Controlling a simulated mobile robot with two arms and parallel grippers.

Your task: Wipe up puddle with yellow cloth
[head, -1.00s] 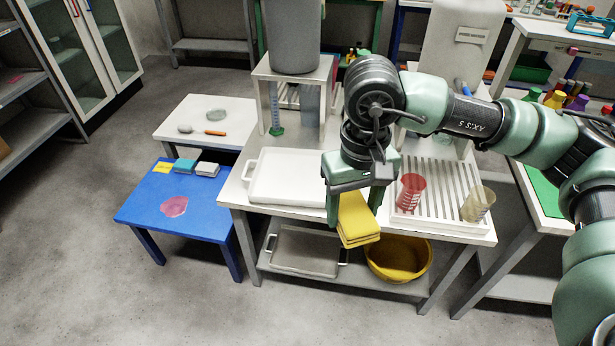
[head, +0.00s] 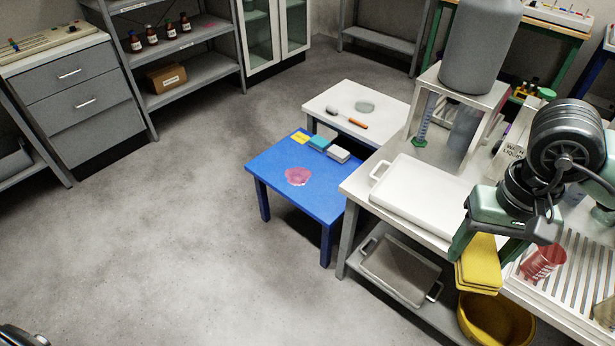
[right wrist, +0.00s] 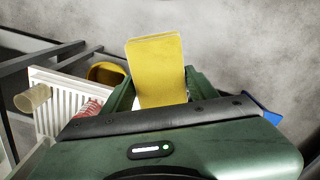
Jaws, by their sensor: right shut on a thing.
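A pink-red puddle (head: 298,176) lies on the low blue table (head: 270,160) in the head view. The folded yellow cloth (head: 478,264) hangs from my right gripper (head: 482,240), which is shut on it in front of the white bench's edge. The cloth also shows between the fingers in the right wrist view (right wrist: 157,70). My right gripper is well to the right of the puddle and apart from it. My left gripper is not in view; only a dark part of me shows at the lower left corner.
A teal sponge (head: 320,142), a white-grey block (head: 338,154) and a yellow note (head: 300,137) lie at the blue table's back. A yellow basin (head: 497,322) sits below. Floor at left is clear.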

